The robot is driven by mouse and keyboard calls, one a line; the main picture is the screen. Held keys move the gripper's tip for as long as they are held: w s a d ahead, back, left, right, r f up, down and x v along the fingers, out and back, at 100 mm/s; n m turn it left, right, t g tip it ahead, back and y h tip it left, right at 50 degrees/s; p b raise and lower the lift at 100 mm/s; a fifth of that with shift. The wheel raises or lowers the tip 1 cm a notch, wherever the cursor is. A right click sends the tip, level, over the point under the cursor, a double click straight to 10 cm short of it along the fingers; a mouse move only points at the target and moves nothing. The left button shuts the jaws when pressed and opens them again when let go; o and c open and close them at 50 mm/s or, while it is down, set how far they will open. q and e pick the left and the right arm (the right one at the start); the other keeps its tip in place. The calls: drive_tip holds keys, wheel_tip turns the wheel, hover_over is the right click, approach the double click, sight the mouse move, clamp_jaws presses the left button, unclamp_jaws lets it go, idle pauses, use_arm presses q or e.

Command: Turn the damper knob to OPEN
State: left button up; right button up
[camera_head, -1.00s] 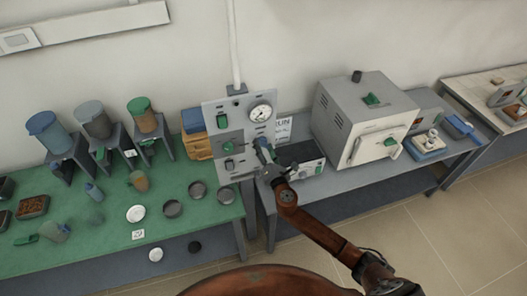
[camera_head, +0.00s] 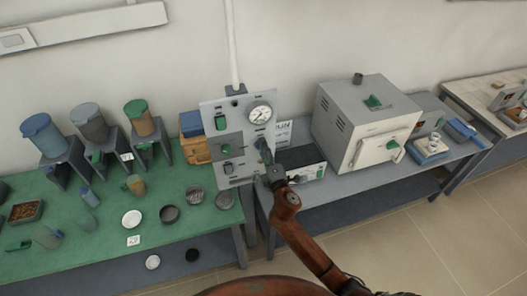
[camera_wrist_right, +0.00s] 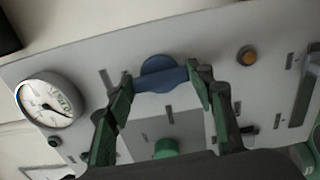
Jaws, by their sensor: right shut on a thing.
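A grey upright control panel (camera_head: 208,138) stands between the two benches. A blue knob (camera_wrist_right: 160,74) is on its face, seen best in the right wrist view; I cannot read a label beside it. My right gripper (camera_wrist_right: 163,82) is shut on the blue knob, one finger on each side of it. In the head view my right gripper (camera_head: 266,158) is at the panel's right side, below the gauge, and covers most of the knob. My left gripper is not in view.
The panel also carries a round gauge (camera_head: 260,114) and a green knob (camera_wrist_right: 165,148). A white furnace (camera_head: 365,125) stands to the right. A green bench (camera_head: 90,225) with cups and dishes is at left. Tiled floor (camera_head: 420,240) lies open at front right.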

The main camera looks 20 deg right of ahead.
drive_tip(key=shift+m, duration=0.4)
drive_tip(key=o, duration=1.2)
drive_tip(key=shift+c, duration=0.2)
drive_tip(key=shift+s, duration=0.1)
drive_tip(key=s, duration=1.1)
drive_tip(key=shift+s+d, duration=0.2)
drive_tip(key=shift+s, duration=0.2)
